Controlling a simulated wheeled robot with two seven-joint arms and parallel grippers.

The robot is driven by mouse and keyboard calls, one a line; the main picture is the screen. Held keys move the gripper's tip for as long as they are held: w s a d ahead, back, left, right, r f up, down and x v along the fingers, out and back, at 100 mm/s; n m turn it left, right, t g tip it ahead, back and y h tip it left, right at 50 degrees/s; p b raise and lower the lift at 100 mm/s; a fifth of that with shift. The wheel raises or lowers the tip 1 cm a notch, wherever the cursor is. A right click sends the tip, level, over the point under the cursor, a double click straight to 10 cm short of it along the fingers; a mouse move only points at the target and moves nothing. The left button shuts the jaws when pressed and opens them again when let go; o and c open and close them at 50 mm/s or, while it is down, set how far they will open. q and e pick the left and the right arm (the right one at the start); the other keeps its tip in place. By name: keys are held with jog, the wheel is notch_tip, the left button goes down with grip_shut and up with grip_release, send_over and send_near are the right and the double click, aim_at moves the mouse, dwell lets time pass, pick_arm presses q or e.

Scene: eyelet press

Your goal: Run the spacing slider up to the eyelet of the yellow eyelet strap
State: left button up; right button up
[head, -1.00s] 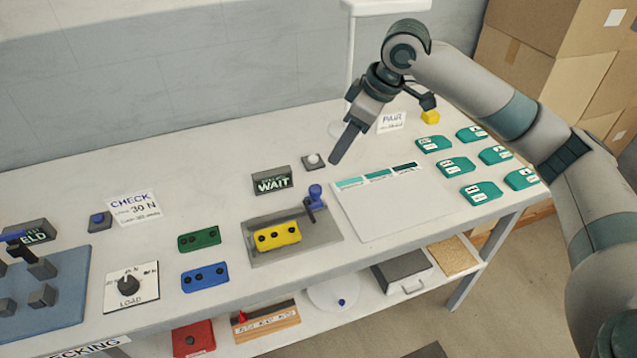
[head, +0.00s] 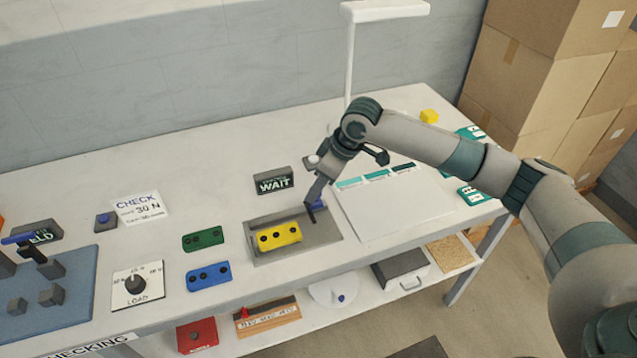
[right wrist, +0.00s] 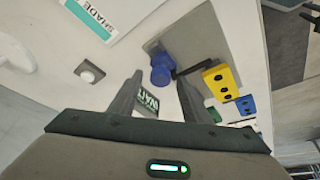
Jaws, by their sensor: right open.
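The yellow eyelet strap (head: 279,236) lies on the grey plate (head: 262,256) and shows several dark holes. It also shows in the right wrist view (right wrist: 221,84). The spacing slider, a blue knob (right wrist: 160,74) with a dark bar, sits on the plate to the right of the strap in the head view, apart from it. My right gripper (head: 314,199) is open, pointing down at the blue knob and partly hiding it. In the right wrist view the knob appears between the fingertips; I cannot tell whether they touch it. My left gripper is not in view.
A WAIT display (head: 273,181) stands behind the plate, beside a white button (head: 313,162). A green strap (head: 202,239) and a blue strap (head: 208,276) lie to the left. A pale board (head: 400,214) lies to the right. A lamp post (head: 350,65) rises at the back.

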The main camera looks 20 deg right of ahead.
jog(key=shift+f, duration=0.25)
jog(key=c, duration=0.9)
jog(key=shift+o, duration=0.2)
jog(key=a+p, duration=0.2)
jog(key=a, duration=0.3)
jog(key=a+p, duration=0.3)
jog(key=a, duration=0.2)
jog(key=shift+s+a+r, duration=0.15)
jog(key=shift+s+a, duration=0.05)
jog(key=shift+a, duration=0.45)
jog(key=o, duration=0.7)
jog(key=shift+a, duration=0.1)
jog(key=shift+o, duration=0.8)
jog(key=shift+a, duration=0.3)
